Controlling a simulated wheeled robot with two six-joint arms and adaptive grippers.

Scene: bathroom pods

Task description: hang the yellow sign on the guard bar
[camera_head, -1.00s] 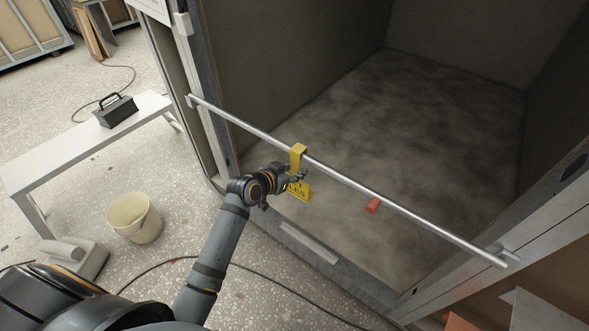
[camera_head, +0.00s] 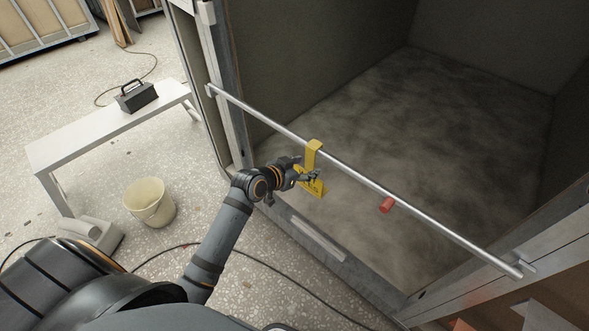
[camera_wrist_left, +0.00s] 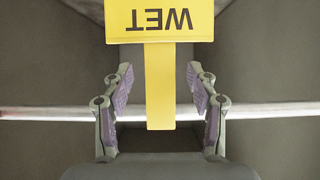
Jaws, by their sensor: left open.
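The yellow sign (camera_head: 314,148) has its hooked top over the guard bar (camera_head: 365,182), and its lower panel hangs on the near side. In the left wrist view the sign's panel (camera_wrist_left: 160,18) reads "WET" upside down, and its strap runs between my fingers towards the bar (camera_wrist_left: 265,109). My left gripper (camera_head: 308,177) is right by the sign, on the near side of the bar. In the left wrist view its fingers (camera_wrist_left: 160,88) are open, one on each side of the strap with gaps between. My right gripper is not in view.
The bar spans the opening of a dark pod. A red piece (camera_head: 386,205) shows just beside the bar, right of the sign. A white bench (camera_head: 110,125) with a black toolbox (camera_head: 137,96) and a cream bucket (camera_head: 152,203) stand at left. A cable crosses the floor.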

